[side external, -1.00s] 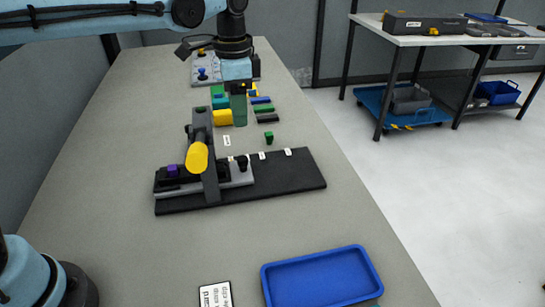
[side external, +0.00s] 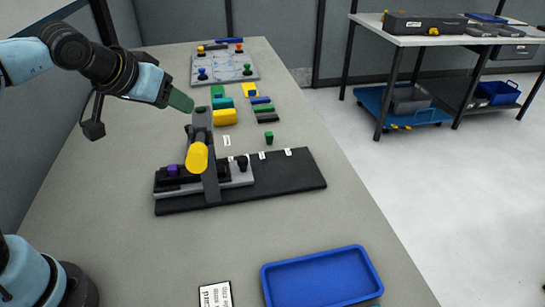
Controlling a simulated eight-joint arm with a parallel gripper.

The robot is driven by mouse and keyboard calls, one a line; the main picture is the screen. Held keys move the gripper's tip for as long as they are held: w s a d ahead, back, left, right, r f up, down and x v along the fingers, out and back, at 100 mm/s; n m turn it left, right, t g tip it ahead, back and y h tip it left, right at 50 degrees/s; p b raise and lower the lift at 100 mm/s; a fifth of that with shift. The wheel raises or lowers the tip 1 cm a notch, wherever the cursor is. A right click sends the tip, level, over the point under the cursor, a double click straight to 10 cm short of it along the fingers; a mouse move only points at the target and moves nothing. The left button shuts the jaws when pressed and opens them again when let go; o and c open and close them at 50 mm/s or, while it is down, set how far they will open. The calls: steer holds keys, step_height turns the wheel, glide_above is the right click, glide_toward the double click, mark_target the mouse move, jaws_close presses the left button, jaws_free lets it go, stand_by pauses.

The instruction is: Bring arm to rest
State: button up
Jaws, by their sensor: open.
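My gripper (side external: 181,100) is at the upper left in the side external view, raised above the table. Its greenish end points right and down, and nothing shows held in it. It is open, though the gap between its fingers is hard to see at this angle. My arm reaches in from the left edge, folded back, with a dark camera-like part hanging below the wrist. A black base board (side external: 285,179) with a grey and black clamp fixture (side external: 211,187) and a yellow handle (side external: 197,157) lies below and right of the gripper, apart from it.
Behind it on the table (side external: 120,235) are a yellow block (side external: 225,117), several coloured blocks and a grey panel (side external: 225,65) with coloured knobs. A blue tray (side external: 268,287) and a label card (side external: 215,294) are at the front. The left front of the table is clear.

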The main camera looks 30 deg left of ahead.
steer(key=s+f+m+g+h, duration=0.1)
steer(key=s+f+m, duration=0.1)
steer(key=s+f, duration=0.3)
step_height(320, 180, down, 2)
steer(key=shift+a+f+g, duration=0.25)
steer(key=shift+a+g, duration=0.15)
steer(key=shift+a, duration=0.05)
